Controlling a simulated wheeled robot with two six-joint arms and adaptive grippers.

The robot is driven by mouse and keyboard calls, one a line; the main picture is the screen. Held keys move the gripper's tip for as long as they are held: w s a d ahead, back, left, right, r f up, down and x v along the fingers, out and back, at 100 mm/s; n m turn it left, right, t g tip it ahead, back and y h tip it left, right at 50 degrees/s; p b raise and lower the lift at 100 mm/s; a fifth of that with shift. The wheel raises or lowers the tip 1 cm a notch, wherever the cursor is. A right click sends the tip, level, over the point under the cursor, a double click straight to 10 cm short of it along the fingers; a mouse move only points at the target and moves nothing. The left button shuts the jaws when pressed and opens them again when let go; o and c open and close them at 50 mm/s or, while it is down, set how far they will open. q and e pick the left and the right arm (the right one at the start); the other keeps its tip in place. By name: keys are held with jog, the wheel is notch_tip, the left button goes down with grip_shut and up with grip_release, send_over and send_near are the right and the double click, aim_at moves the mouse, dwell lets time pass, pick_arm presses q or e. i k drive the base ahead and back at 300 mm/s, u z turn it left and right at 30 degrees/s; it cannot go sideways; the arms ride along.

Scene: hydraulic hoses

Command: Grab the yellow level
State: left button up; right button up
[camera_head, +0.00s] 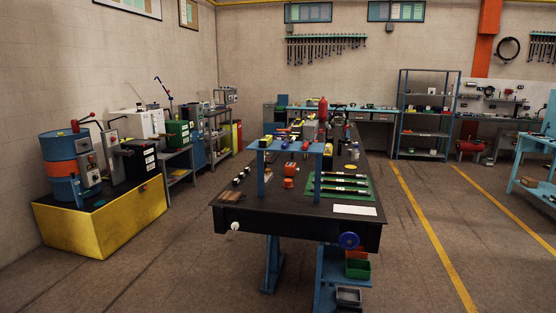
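I cannot make out the yellow level for certain at this size. A small yellow object (265,142) sits at the left end of the blue raised shelf (300,147) on the black workbench (270,217). It is too small to tell whether it is the level. Neither of my grippers is in view.
A green mat (363,194) with dark rods lies on the bench's right side. A yellow bin (100,222) with a blue drum (58,150) stands at left. Blue shelving (428,112) stands at the back right. The floor (160,275) in front of the workbench is open.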

aim_at(266, 141)
jog(key=z, duration=0.6)
jog(key=i, duration=1.05)
jog(key=z, duration=0.5)
